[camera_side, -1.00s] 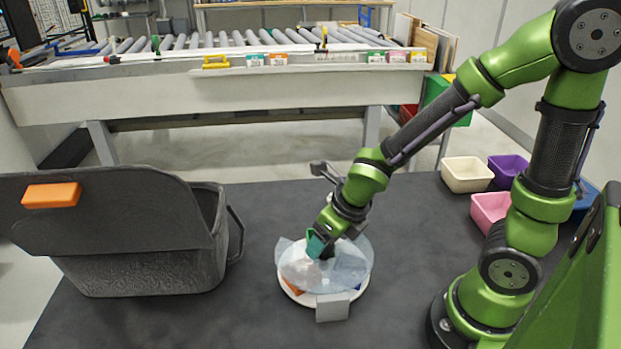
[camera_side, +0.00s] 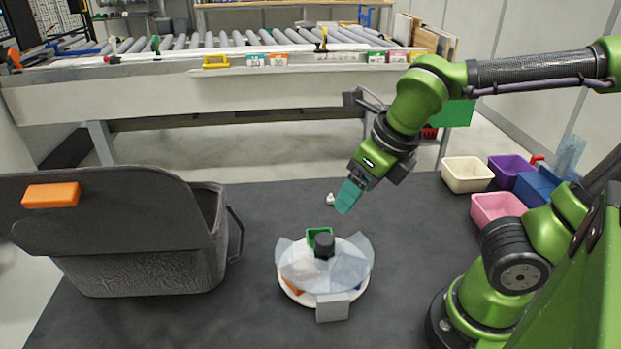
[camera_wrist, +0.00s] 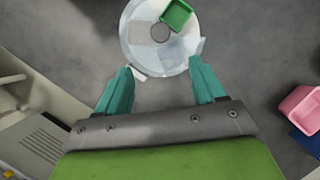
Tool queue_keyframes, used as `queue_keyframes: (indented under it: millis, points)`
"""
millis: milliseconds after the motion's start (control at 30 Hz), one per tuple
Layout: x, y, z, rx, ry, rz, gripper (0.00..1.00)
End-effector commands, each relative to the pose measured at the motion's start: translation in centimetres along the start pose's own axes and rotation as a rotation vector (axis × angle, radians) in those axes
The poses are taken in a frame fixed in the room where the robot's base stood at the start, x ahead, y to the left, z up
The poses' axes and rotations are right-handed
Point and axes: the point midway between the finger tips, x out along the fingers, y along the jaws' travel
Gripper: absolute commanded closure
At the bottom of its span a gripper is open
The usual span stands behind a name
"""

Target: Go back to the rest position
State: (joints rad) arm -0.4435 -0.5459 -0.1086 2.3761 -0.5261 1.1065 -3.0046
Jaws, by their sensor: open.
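My gripper (camera_side: 348,197) is raised above the dark table, up and to the right of a round white dish. Its teal fingers are apart and empty in the wrist view (camera_wrist: 162,90). The white dish (camera_side: 322,301) has a translucent, lid-like cover (camera_side: 300,268) over it, with a dark knob (camera_side: 324,246) on top. A green square piece (camera_side: 313,232) sits at the dish's back edge; it also shows in the wrist view (camera_wrist: 176,14). Orange and blue bits show at the dish's rim. A grey block (camera_side: 332,307) stands at its front.
A large grey bin (camera_side: 150,265) with an orange handle (camera_side: 51,195) stands at the left. Cream (camera_side: 467,174), purple (camera_side: 509,170), pink (camera_side: 497,208) and blue (camera_side: 538,186) containers stand at the right. A roller conveyor (camera_side: 220,92) runs behind.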

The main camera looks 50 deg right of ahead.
Motion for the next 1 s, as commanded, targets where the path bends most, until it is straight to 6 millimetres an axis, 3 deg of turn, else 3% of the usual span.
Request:
queue_keyframes:
  millis: [133, 567, 667, 767, 1000]
  points:
    - [-1.0, 0.0, 0.0, 0.001, -0.001, 0.001, 0.31]
    - [-1.1, 0.0, 0.0, 0.052, 0.000, 0.000, 0.31]
    - [-1.0, 0.1, 0.1, 0.203, -0.003, 0.008, 0.31]
    - [-0.9, 0.6, 0.0, 0.459, 0.002, 0.031, 0.31]
    - [-0.9, 1.6, -0.4, 1.224, 0.043, 0.102, 0.31]
